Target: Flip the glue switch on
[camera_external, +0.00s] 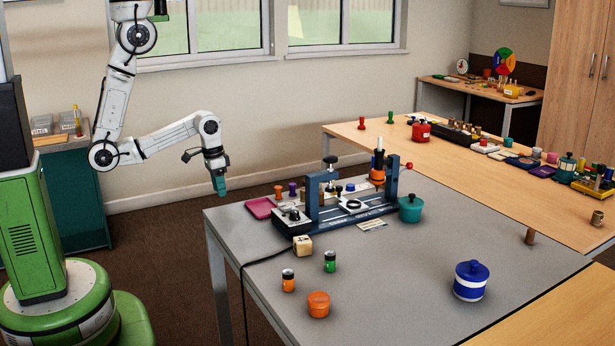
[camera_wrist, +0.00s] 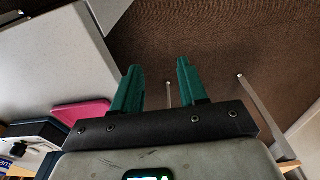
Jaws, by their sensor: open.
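A blue press-like machine (camera_external: 352,213) stands on the grey table. At its left end is a white-topped control box (camera_external: 292,218) with a dark knob or lever; which part is the glue switch, and its position, is too small to tell. The box also shows at the lower left of the wrist view (camera_wrist: 32,131), with a black knob on it. My gripper (camera_external: 220,192) hangs fingers-down left of the table's edge, apart from the box.
A magenta tray (camera_external: 260,208) lies left of the machine, near the table edge. A wooden block (camera_external: 302,246) and a black cable (camera_external: 265,259) are in front of the box. Small cans (camera_external: 288,281), an orange pot (camera_external: 318,304) and a blue pot (camera_external: 470,280) stand nearer the front.

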